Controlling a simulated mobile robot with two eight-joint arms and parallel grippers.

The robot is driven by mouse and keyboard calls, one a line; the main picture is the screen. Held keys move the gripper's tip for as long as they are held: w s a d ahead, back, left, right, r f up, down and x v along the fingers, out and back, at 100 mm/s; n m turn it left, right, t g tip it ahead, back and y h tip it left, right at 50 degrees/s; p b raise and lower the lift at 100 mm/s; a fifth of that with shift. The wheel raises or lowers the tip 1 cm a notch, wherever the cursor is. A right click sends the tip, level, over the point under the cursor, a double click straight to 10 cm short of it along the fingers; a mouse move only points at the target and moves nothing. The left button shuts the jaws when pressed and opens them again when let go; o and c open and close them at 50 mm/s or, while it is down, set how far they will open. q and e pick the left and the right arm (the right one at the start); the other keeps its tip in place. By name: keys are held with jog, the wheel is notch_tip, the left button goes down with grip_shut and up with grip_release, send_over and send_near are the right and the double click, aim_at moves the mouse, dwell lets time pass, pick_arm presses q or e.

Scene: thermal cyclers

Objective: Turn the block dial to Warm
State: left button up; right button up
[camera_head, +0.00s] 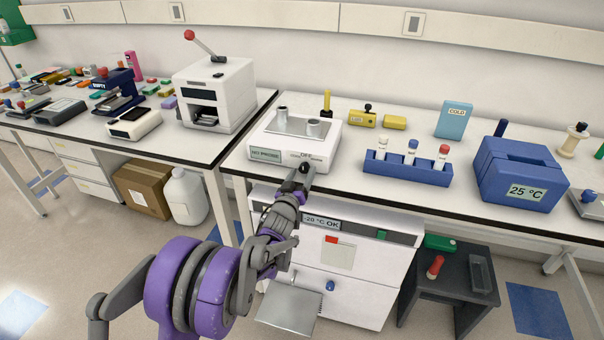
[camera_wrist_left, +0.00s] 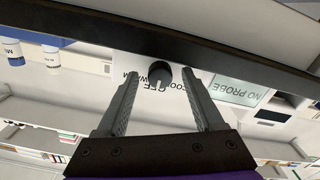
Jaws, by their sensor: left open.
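The white block unit (camera_head: 262,140) stands at the front edge of the right bench, with two short metal cylinders on its top plate. Its display (camera_head: 265,154) reads NO PROBE. The dark round dial (camera_wrist_left: 160,73) is on the unit's front, with OFF, COOL and WARM lettering around it in the left wrist view. Its pointer setting is too small to tell for sure. My left gripper (camera_head: 303,174) is at the dial; its open fingers stand on either side of it with gaps showing. It partly hides the dial in the head view. My right gripper is out of view.
A blue tube rack (camera_head: 408,170) and a blue 25 °C box (camera_head: 522,178) stand to the right on the bench. Yellow blocks (camera_head: 362,119) lie behind. Below is a white freezer (camera_head: 345,285) reading -20 °C OK. A white lever press (camera_head: 222,92) stands left.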

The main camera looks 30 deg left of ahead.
pick_arm(q)
jog(key=shift+w, duration=0.2)
grip_shut()
dwell(0.3)
jog(key=shift+m, duration=0.4)
jog(key=m+b, duration=0.1)
jog(key=m, duration=0.2)
jog(key=shift+m, duration=0.3)
jog(key=shift+a+m+b, duration=0.1)
jog(key=shift+m+b, duration=0.2)
jog(key=shift+m, duration=2)
